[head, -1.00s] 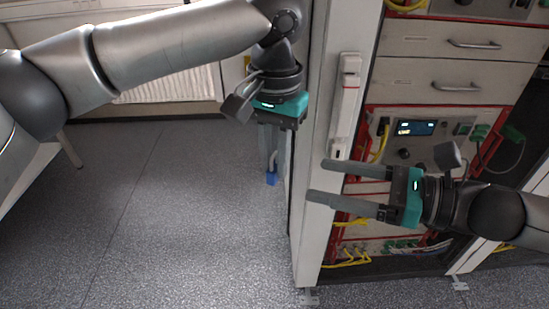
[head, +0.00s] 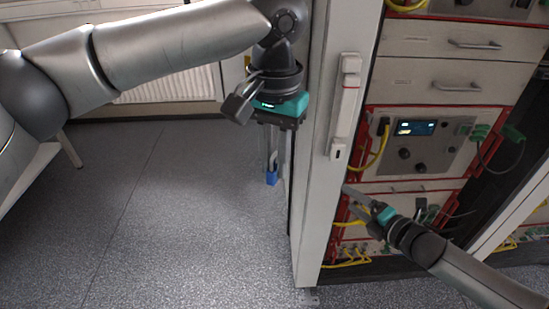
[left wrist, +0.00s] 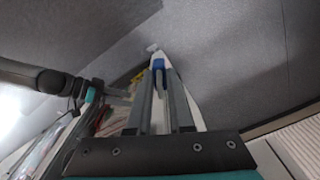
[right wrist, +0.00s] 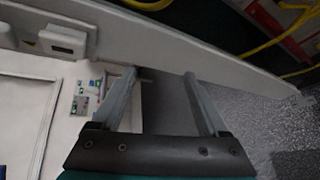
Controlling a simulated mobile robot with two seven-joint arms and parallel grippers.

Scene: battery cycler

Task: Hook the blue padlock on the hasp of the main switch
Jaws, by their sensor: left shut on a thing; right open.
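The blue padlock (head: 271,178) hangs upright below my left gripper (head: 271,158), its grey shackle up between the fingertips. In the left wrist view the padlock (left wrist: 158,63) shows small between the fingertips, and the left gripper (left wrist: 160,75) is shut on it. It is left of the cabinet's edge, above the floor. My right gripper (head: 350,200) is open and empty at the front of the cabinet's edge post. The right wrist view shows its fingers apart (right wrist: 160,76) before a pale panel with small green parts (right wrist: 82,95). I cannot make out the main switch or its hasp.
The cabinet post (head: 318,225) stands between my two grippers, with a long white handle (head: 346,105) on it. Behind it are red-framed instruments (head: 420,140), drawers (head: 440,80) and yellow cables (head: 345,258). Grey floor (head: 170,220) is clear at the left.

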